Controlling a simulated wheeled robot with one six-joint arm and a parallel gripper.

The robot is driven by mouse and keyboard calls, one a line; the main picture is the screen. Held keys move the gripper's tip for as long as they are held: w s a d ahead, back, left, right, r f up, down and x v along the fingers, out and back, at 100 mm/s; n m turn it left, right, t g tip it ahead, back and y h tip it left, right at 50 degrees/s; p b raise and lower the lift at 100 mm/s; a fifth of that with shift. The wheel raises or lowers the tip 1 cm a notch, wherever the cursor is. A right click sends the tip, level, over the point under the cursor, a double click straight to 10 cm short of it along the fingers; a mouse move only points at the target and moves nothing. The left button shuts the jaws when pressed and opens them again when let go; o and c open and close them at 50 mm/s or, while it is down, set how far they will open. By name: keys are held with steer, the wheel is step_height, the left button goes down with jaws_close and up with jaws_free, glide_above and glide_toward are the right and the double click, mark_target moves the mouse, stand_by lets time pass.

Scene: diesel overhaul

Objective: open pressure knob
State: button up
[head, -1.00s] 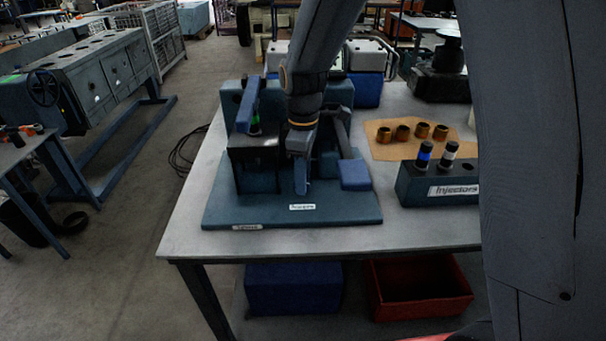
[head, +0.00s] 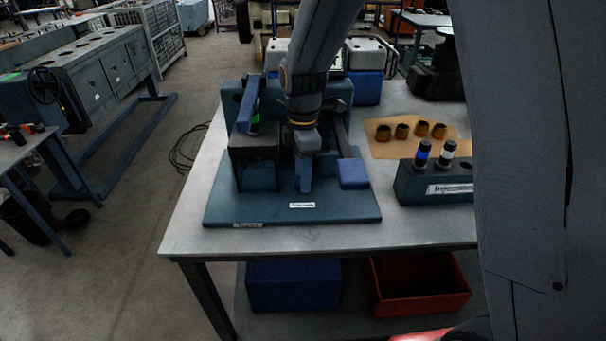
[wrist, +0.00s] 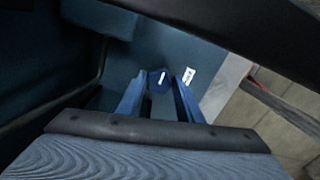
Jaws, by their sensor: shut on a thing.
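The pressure knob (wrist: 160,80) is a small dark blue knob with a white line on its face, seen between my fingertips in the wrist view. My gripper (wrist: 159,86) is shut on it. In the head view my gripper (head: 303,186) points down over the front of the blue-grey test stand (head: 230,213), and the knob is hidden behind the fingers. A small white label (head: 302,205) lies on the stand's base just in front of the fingers.
A blue lever handle (head: 248,104) rises left of my arm, and a blue pad (head: 353,173) sits right of the gripper. An injector rack (head: 410,187) stands to the right, with several brass rings (head: 402,131) behind it. The table's front strip is clear.

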steer(key=shift+w, duration=0.1)
steer(key=o, duration=1)
steer(key=shift+o, duration=0.2)
steer(key=shift+r, duration=0.1)
steer(key=shift+r+b, duration=0.85)
steer(key=shift+r, duration=3)
